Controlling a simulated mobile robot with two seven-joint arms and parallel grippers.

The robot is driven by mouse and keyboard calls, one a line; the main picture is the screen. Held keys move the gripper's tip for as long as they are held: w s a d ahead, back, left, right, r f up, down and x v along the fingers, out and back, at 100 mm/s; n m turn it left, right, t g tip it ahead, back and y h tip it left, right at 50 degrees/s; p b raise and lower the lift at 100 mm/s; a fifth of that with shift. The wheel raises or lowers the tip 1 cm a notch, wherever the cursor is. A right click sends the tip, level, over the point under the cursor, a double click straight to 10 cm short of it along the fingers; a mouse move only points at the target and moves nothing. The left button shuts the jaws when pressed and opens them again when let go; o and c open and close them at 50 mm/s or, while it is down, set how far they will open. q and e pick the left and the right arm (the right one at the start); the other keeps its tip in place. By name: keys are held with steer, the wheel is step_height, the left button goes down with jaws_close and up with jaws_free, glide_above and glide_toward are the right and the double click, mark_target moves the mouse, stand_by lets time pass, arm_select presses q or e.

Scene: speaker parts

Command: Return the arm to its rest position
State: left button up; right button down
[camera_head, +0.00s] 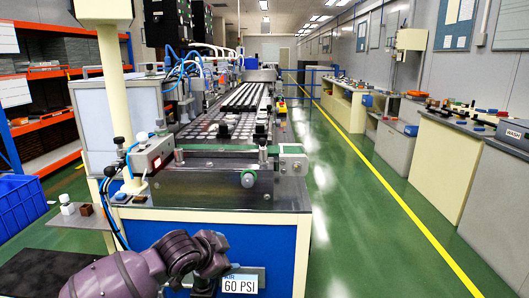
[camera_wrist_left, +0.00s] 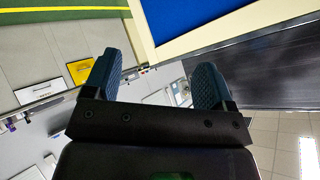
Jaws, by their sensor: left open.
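My left arm (camera_head: 150,268), purple and grey, comes in at the bottom left of the head view, in front of the blue and cream front of the workstation. Its wrist is bent down, with a dark part of the gripper low at the frame's bottom edge. In the left wrist view my left gripper (camera_wrist_left: 157,80) has its two dark blue ridged fingers wide apart, with nothing between them. My right arm and gripper do not show.
The conveyor workstation (camera_head: 215,190) stands ahead, with a line of small parts running back. A blue crate (camera_head: 22,207) and orange shelving (camera_head: 50,72) are at the left. Benches (camera_head: 445,165) line the right wall. The green aisle floor (camera_head: 370,235) is clear.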

arm_select(q)
steer(key=s+a+f+n+y+p, duration=0.1)
steer(key=s+a+f+n, duration=0.3)
steer(key=s, duration=1)
steer(key=s+a+f+n+t+y+p, duration=0.1)
steer(key=s+a+f+n+p, duration=0.3)
steer(key=s, duration=1)
steer(key=s+a+f+n+t+y+p, duration=0.1)
steer(key=s+a+f+n+y+p, duration=0.2)
steer(key=s+a, duration=0.6)
steer(key=s+f+n, duration=0.1)
steer(key=s, duration=0.4)
steer(key=shift+s+f, duration=0.25)
steer(key=shift+s, duration=0.05)
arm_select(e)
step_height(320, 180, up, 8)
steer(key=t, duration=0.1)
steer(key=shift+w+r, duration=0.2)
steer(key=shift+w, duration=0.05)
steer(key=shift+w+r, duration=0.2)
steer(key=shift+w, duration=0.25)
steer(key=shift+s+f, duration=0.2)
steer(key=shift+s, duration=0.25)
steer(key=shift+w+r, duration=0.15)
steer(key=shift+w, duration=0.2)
